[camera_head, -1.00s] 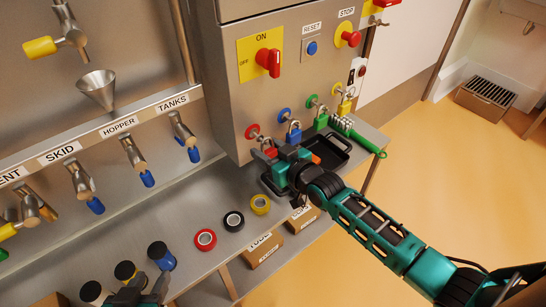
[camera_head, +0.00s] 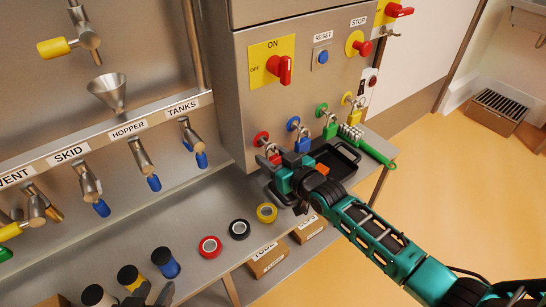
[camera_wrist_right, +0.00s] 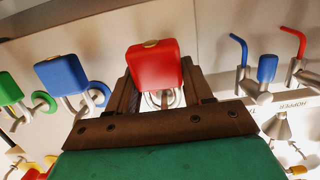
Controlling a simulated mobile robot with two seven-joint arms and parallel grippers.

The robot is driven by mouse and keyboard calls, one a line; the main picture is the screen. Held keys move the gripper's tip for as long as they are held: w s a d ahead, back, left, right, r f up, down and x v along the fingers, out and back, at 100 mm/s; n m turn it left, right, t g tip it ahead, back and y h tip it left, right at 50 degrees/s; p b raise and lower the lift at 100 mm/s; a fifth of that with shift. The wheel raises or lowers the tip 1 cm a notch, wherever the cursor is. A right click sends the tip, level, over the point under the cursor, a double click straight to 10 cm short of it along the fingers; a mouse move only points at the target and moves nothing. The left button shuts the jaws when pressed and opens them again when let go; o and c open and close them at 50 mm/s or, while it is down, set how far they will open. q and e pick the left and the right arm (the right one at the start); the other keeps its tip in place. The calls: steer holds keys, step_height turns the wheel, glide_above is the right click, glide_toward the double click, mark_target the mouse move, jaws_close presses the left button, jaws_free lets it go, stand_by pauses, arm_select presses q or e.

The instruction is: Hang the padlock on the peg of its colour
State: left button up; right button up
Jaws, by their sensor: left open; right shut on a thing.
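My right gripper (camera_head: 274,167) is at the front of the cabinet, just below the red peg (camera_head: 261,138). It is shut on the red padlock (camera_wrist_right: 154,66), which sits between the fingers in the right wrist view; its shackle (camera_wrist_right: 160,98) is beside the peg. Whether the shackle is around the peg I cannot tell. A blue padlock (camera_head: 302,142) hangs at the blue peg (camera_head: 293,123), a green padlock (camera_head: 330,128) at the green one and a yellow padlock (camera_head: 355,113) at the yellow one. My left gripper (camera_head: 150,295) is open and empty at the bottom edge, partly cut off.
A black tray (camera_head: 345,152) and a green-handled brush (camera_head: 374,151) lie on the shelf under the pegs. Red (camera_head: 210,247), black (camera_head: 239,229) and yellow (camera_head: 267,212) tape rolls lie nearer. Several capped cylinders (camera_head: 166,262) stand near my left gripper.

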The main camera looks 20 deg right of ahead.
steer(key=o, duration=1.1)
steer(key=shift+o, duration=0.2)
steer(key=shift+s, duration=0.1)
steer(key=shift+s+d+r, duration=0.1)
steer(key=shift+s+d, duration=0.05)
steer(key=shift+s, duration=0.1)
arm_select(q)
step_height(320, 180, up, 7)
steer(key=s+a+y+p, duration=0.1)
steer(key=a+p, duration=0.2)
steer(key=p, duration=0.8)
steer(key=shift+s+r+p, duration=0.2)
steer(key=shift+s+p, duration=0.05)
steer(key=shift+p, duration=0.05)
arm_select(e)
steer(key=s+d+r+g+h, duration=0.1)
steer(key=s+g, duration=0.1)
steer(key=s, duration=1)
steer(key=s+d+r+m+g+h, duration=0.1)
steer(key=s+h, duration=0.1)
steer(key=s, duration=1)
steer(key=shift+s+g, duration=0.15)
steer(key=shift+g, duration=0.25)
